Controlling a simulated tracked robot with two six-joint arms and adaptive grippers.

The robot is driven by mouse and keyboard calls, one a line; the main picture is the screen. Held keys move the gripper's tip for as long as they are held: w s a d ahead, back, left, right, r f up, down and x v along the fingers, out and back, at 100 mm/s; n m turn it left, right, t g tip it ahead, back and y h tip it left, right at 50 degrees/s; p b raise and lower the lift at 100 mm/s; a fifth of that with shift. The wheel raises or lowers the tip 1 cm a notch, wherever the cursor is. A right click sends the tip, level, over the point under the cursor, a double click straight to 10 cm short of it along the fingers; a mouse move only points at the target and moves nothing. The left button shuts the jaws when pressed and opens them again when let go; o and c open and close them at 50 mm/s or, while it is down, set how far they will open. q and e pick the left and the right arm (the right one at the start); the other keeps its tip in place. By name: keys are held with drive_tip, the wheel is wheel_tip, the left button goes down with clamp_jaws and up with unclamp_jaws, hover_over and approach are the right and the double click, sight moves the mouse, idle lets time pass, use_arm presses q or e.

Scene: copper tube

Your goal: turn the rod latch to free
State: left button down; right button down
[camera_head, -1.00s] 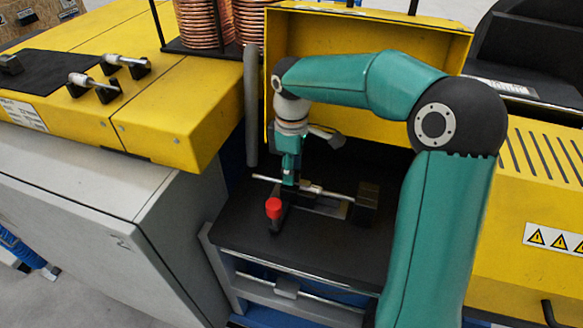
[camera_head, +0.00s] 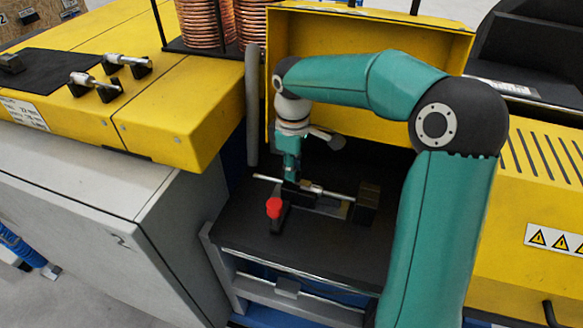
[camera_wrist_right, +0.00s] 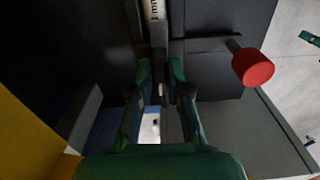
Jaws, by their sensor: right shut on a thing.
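A thin metal rod (camera_head: 338,195) lies across a dark block fixture on the black bench inside the yellow housing. It also shows in the wrist view, where its pale, marked part (camera_wrist_right: 154,10) runs up between the fingers. My right gripper (camera_head: 291,186) points down at the rod's left part. In the wrist view my right gripper (camera_wrist_right: 159,80) has its fingers on both sides of the rod and is shut on it. A red knob (camera_head: 273,207) stands just in front; in the wrist view the knob (camera_wrist_right: 252,68) is right of the fingers, apart from them. My left gripper is out of view.
The open yellow housing (camera_head: 370,20) walls the bench (camera_head: 250,225) behind. A dark end block (camera_head: 367,198) stands at the rod's right end. Copper coils (camera_head: 200,25) stand behind. A grey post (camera_head: 251,105) rises on the left. The bench front is clear.

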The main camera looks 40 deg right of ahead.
drive_tip(key=m, duration=0.4)
drive_tip(key=shift+s+m, duration=0.1)
drive_tip(key=shift+m, duration=0.2)
drive_tip(key=m, duration=0.4)
drive_tip(key=shift+a+b, duration=0.1)
drive_tip(key=shift+b, duration=0.2)
drive_tip(key=m, duration=0.5)
drive_tip(key=shift+a, duration=0.1)
drive_tip(key=shift+m+b, duration=0.3)
drive_tip(key=shift+m, duration=1.5)
drive_tip(key=c, duration=1.1)
unclamp_jaws()
